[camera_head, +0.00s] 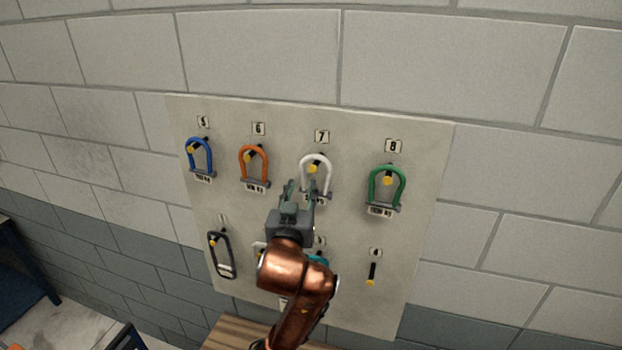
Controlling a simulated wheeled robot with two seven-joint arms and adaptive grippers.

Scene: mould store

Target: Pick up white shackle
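The white shackle (327,169) hangs on a peg under the number 7 in the upper row of the board. My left gripper (301,186) is raised in front of the board, at the lower left of this shackle. Its two fingers point up and stand apart with a gap between them, and nothing shows held in it. The right finger overlaps the shackle's left leg in the picture, so I cannot tell whether they touch. My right gripper is not in view.
The pale board (425,165) also holds a blue shackle (211,155), an orange shackle (241,160) and a green shackle (402,188). A black carabiner (213,255) hangs lower left. The lower-right peg (372,273) is bare. My arm hides part of the lower row.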

